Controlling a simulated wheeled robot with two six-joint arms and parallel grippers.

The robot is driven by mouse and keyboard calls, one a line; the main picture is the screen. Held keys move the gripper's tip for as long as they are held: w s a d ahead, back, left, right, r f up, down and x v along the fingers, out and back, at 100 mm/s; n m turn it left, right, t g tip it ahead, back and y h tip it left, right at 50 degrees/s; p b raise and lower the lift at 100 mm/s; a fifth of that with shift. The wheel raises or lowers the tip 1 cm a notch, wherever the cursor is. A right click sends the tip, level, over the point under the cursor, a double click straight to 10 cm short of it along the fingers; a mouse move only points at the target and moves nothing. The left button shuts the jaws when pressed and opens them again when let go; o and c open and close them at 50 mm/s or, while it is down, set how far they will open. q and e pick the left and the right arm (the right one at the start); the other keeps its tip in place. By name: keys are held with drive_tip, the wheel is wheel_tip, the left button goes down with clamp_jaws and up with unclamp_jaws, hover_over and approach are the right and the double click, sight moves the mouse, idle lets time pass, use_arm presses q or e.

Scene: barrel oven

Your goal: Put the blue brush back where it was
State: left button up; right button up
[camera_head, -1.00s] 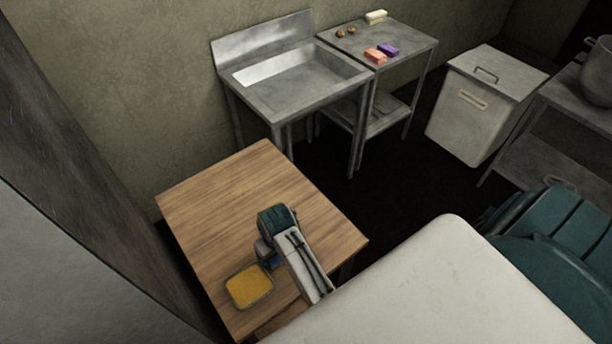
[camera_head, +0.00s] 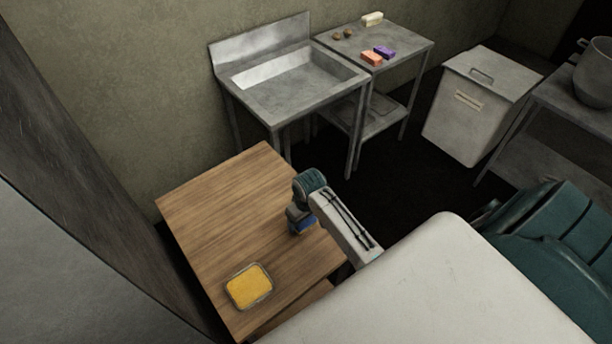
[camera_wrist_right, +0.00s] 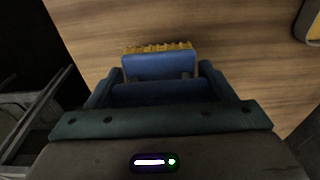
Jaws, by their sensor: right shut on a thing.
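The blue brush (camera_wrist_right: 158,66) is in the right wrist view, a blue block with a row of yellow bristles along its far edge. My right gripper (camera_wrist_right: 160,82) is shut on it, with a finger on either side. In the head view the right gripper (camera_head: 300,222) is over the right part of the wooden table (camera_head: 220,205), and a bit of blue shows under it. Whether the brush touches the tabletop I cannot tell. My left gripper is not in view.
A tray with yellow contents (camera_head: 249,287) lies at the table's near edge. The table's left and back parts are bare. Behind stand a metal sink (camera_head: 300,80) and a side table (camera_head: 400,45) with an orange block (camera_head: 371,58) and a purple block (camera_head: 385,53). A bin (camera_head: 480,105) stands right.

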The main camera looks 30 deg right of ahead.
sight(306, 221)
drive_tip(key=shift+w+d, duration=0.15)
drive_tip(key=shift+d, duration=0.3)
drive_tip(key=shift+w+d+f+b, duration=0.1)
drive_tip(key=shift+f+b, duration=0.3)
drive_tip(key=shift+f, duration=1.4)
drive_tip(key=o, duration=0.9)
drive_tip(key=shift+f, duration=0.1)
drive_tip(key=r, duration=0.4)
drive_tip(key=s+r+b, duration=0.1)
drive_tip(key=r, duration=0.3)
drive_tip(key=r+b, duration=0.1)
drive_tip(key=r, duration=0.3)
drive_tip(key=shift+s+r, duration=0.1)
drive_tip(key=shift+s, duration=0.15)
